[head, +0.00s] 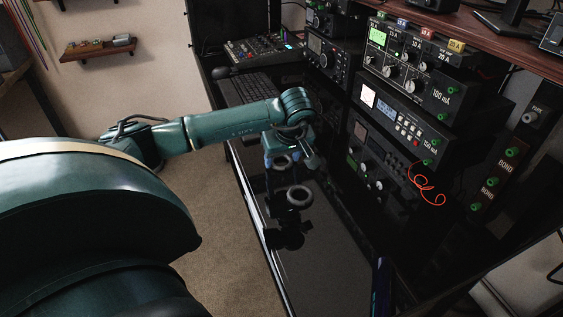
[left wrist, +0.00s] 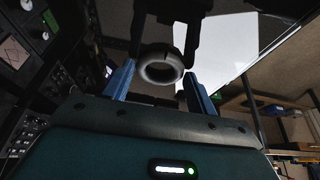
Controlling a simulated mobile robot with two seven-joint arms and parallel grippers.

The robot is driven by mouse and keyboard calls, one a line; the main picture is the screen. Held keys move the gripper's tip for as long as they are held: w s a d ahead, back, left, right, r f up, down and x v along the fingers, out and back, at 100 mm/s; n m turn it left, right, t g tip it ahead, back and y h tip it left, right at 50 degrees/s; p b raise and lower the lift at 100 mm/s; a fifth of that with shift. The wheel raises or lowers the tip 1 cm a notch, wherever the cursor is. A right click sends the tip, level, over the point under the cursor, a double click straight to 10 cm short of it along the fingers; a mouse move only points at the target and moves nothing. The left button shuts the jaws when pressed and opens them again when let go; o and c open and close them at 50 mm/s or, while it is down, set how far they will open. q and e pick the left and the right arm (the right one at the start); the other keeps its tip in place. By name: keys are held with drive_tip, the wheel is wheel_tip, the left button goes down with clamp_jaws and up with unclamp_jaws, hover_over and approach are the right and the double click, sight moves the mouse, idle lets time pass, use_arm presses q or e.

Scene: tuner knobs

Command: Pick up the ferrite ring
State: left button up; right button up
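The ferrite ring (head: 298,195) is a thick dark grey ring by the fingertips of my left gripper (head: 286,188), low over the glossy black desktop. In the left wrist view the ring (left wrist: 148,70) shows between the two blue-and-black fingers of my left gripper (left wrist: 161,62), with its hole facing the camera. The fingers are spread apart, and I see no clear grip on the ring. Whether the ring touches a finger or the desktop is hard to tell in the dark. My right gripper is not in view.
Stacked radio and meter units (head: 400,118) with knobs and green terminals stand along the right of the desk. A red wire (head: 428,190) hangs from one unit. A keyboard (head: 245,88) and mixer (head: 262,50) lie farther back. The front desktop (head: 320,265) is bare.

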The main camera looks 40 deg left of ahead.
use_arm(q)
drive_tip(key=c, duration=0.5)
